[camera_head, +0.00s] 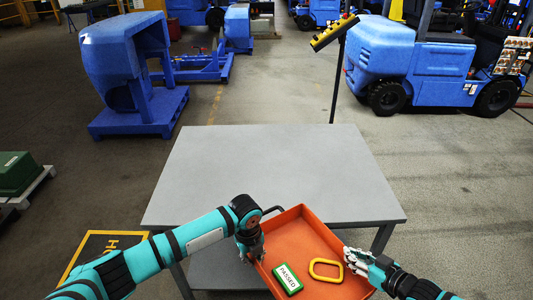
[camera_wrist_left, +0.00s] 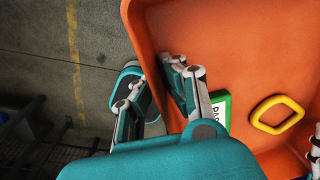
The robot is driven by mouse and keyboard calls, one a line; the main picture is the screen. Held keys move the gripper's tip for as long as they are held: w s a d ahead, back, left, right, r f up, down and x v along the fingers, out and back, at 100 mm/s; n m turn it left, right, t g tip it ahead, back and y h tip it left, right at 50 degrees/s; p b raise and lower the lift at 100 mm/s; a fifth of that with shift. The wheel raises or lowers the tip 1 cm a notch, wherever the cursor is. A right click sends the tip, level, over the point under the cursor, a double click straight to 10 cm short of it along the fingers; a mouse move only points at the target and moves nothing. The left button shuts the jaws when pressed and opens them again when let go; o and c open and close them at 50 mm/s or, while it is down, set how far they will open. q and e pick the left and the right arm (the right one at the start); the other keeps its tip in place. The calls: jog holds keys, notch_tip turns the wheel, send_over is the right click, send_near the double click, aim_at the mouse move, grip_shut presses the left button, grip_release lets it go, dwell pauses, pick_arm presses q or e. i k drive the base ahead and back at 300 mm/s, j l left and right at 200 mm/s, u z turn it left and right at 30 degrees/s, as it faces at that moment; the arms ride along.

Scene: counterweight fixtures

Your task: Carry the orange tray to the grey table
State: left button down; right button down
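The orange tray (camera_head: 308,238) is in front of me at the near edge of the grey table (camera_head: 270,170), overlapping that edge in the head view. Inside it lie a green-framed "PASSED" sign (camera_head: 287,279) and a yellow ring (camera_head: 326,270). My left gripper (camera_head: 252,252) is on the tray's left wall. In the left wrist view its fingers (camera_wrist_left: 160,95) straddle that wall, one inside and one outside, and look closed on it. My right gripper (camera_head: 358,262) is at the tray's right wall and appears to grip it. The tray's near end is cut off.
The grey tabletop is bare. A post with a yellow-black head (camera_head: 334,33) stands behind it. A blue machine on a pallet (camera_head: 126,65) is at the back left, a blue forklift (camera_head: 408,65) at the back right. A green box (camera_head: 17,172) sits at the far left.

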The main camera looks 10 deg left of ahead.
aim_at(225, 181)
jog(key=i+j, duration=0.3)
jog(key=j, duration=0.15)
jog(key=i+j, duration=0.3)
jog(key=j, duration=0.15)
jog(key=i+j, duration=0.3)
jog(key=j, duration=0.2)
jog(key=i+j, duration=0.25)
jog(key=j, duration=0.2)
